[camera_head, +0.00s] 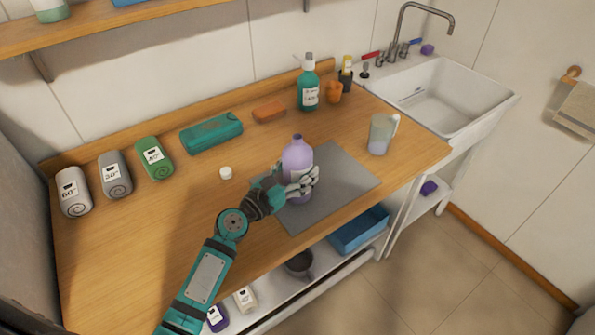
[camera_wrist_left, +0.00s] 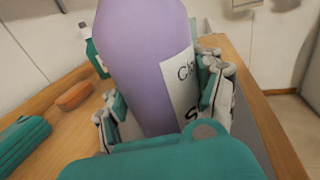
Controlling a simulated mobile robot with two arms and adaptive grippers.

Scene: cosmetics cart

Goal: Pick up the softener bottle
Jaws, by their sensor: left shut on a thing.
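A lilac bottle (camera_head: 297,157) with an open neck stands upright at the grey mat (camera_head: 338,188) on the wooden worktop; I take it as the softener bottle. My left gripper (camera_head: 300,185) is shut around its lower body, with fingers on both sides. In the left wrist view the bottle (camera_wrist_left: 148,60) fills the middle, its white label partly covered by the finger at right. A white cap (camera_head: 226,173) lies on the wood left of the bottle. Whether the bottle's base touches the mat is hard to tell. My right gripper is not in view.
A teal case (camera_head: 211,133), an orange soap-like bar (camera_head: 269,111) and a green pump bottle (camera_head: 308,88) stand behind. A measuring cup (camera_head: 381,134) is at right. The sink (camera_head: 440,95) is at far right.

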